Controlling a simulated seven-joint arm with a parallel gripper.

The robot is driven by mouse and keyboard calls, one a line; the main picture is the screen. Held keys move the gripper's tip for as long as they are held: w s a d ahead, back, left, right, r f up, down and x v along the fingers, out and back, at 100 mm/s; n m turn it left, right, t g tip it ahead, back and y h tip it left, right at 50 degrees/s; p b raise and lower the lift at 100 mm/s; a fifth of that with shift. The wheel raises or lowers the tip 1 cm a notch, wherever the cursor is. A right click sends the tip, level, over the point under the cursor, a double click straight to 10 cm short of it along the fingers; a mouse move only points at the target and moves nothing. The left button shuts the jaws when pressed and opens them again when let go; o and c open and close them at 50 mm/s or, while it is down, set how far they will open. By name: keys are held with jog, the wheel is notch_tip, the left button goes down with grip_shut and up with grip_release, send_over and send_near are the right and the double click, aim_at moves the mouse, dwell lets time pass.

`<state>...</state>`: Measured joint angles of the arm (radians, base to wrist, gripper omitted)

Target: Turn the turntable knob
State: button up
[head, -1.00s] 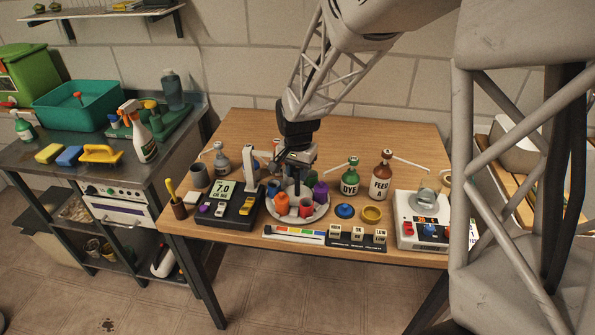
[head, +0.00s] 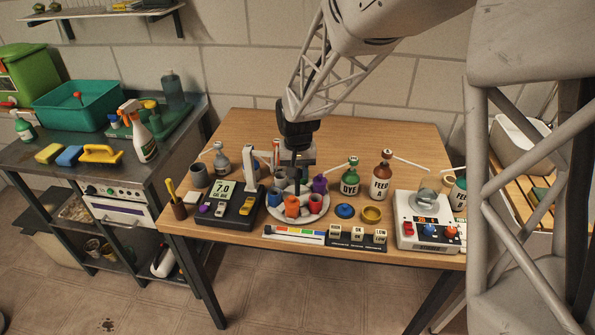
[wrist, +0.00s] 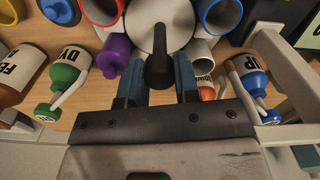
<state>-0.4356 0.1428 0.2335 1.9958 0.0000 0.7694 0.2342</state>
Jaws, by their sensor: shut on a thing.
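The turntable (head: 303,217) is a pale round plate on the wooden table, carrying several coloured vessels. An orange bottle (head: 291,206) and a red cup (head: 315,203) are at its front, a blue cup (head: 275,196) at its left and a purple bottle (head: 320,183) at its right. My gripper (head: 296,182) points down over the plate's middle. In the wrist view my gripper (wrist: 159,75) has its two blue fingers on either side of the black knob (wrist: 159,62), which stands on the pale hub (wrist: 150,25). The knob is hidden in the head view.
A pH meter (head: 228,205) stands left of the turntable. Dye (head: 350,180) and feed (head: 381,176) bottles stand at its right rear.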

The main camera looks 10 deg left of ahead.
jog(key=n, duration=0.6)
jog(key=shift+n, duration=0.3)
dwell(0.4)
jog(key=o, duration=0.9)
jog(key=shift+r, duration=0.15)
jog(key=shift+r, duration=3.75)
jog(key=shift+d+r, duration=0.1)
